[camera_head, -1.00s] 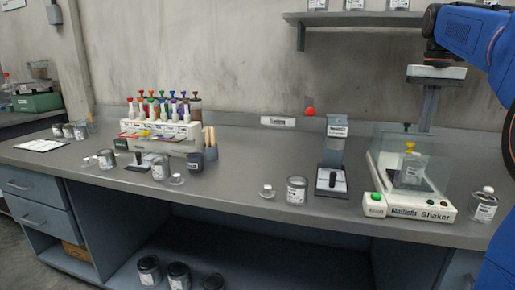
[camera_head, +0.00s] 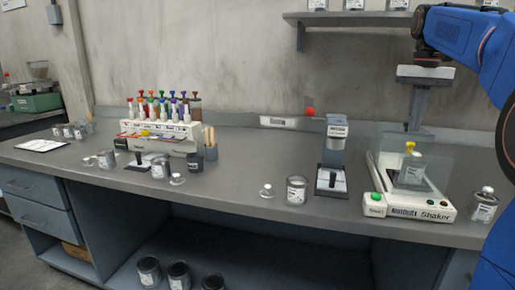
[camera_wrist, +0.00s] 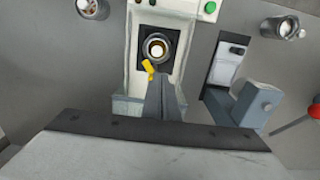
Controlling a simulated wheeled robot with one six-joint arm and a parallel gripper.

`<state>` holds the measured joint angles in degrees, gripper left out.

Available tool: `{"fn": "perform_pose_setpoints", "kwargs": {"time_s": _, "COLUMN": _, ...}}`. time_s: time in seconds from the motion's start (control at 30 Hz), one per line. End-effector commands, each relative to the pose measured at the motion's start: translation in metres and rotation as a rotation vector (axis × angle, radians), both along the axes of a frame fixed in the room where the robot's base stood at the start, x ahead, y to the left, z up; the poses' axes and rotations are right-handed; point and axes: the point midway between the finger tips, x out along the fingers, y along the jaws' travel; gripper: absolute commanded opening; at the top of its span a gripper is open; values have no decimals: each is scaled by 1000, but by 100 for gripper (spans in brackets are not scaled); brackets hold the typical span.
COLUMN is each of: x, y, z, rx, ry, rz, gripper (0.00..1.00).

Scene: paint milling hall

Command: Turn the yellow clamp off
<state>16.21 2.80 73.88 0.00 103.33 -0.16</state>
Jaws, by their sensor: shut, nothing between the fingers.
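The yellow clamp (camera_head: 410,147) sits above the can (camera_head: 413,170) inside the clear-walled shaker (camera_head: 424,213). In the wrist view the clamp (camera_wrist: 149,68) lies tilted beside the round, open-looking top of the can (camera_wrist: 157,47). My gripper (camera_head: 414,127) points down over the shaker, just above the clamp in the head view. In the wrist view its narrow fingers (camera_wrist: 165,78) are shut and empty, with their tips just right of the clamp. I cannot tell whether they touch it.
A green button (camera_head: 375,197) is at the shaker's front left. The shaker's clear walls surround the can. A red ball (camera_head: 310,112) is near the wall. A shelf (camera_head: 350,17) is above.

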Motion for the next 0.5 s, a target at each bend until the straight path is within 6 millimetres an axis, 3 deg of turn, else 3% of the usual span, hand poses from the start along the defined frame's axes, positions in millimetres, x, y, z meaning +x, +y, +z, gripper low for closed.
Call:
{"fn": "perform_pose_setpoints", "kwargs": {"time_s": 0.3, "x": 0, "y": 0, "z": -36, "rx": 0, "ry": 1, "rz": 0, "gripper": 0}}
{"fn": "perform_pose_setpoints", "kwargs": {"time_s": 0.5, "x": 0, "y": 0, "z": -47, "rx": 0, "ry": 0, "rz": 0, "gripper": 0}}
